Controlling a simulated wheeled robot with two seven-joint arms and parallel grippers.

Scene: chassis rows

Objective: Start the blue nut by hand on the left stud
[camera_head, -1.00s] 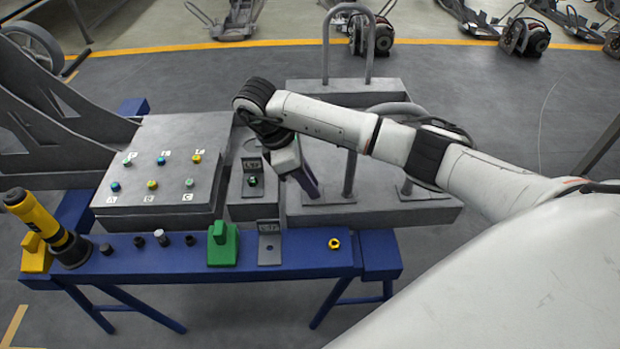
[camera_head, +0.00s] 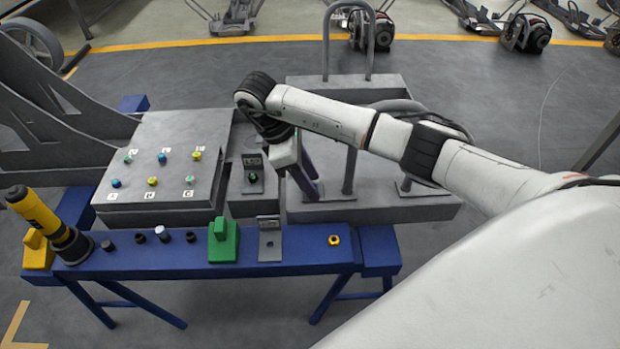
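Small coloured nut-like pieces sit on the grey box (camera_head: 150,207): a blue one (camera_head: 117,183) at front left by the letter A and another blue one (camera_head: 162,158) at the back middle. Yellow (camera_head: 152,181) and green (camera_head: 190,180) pieces share the box top. I cannot make out which stud is the left stud; threads are too small to see. My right gripper (camera_head: 308,187) hangs over the grey chassis, right of a small bracket (camera_head: 252,161) with a green piece (camera_head: 253,178). Its fingers are dark and partly hidden, and I see nothing clearly between them. My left gripper is out of view.
The blue bench (camera_head: 180,262) holds a yellow-black tool (camera_head: 42,218), several dark sockets, a green block (camera_head: 223,243), a grey bracket (camera_head: 269,242) and a yellow nut (camera_head: 334,240). Upright hoops (camera_head: 348,170) rise from the chassis (camera_head: 420,207) close to my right arm.

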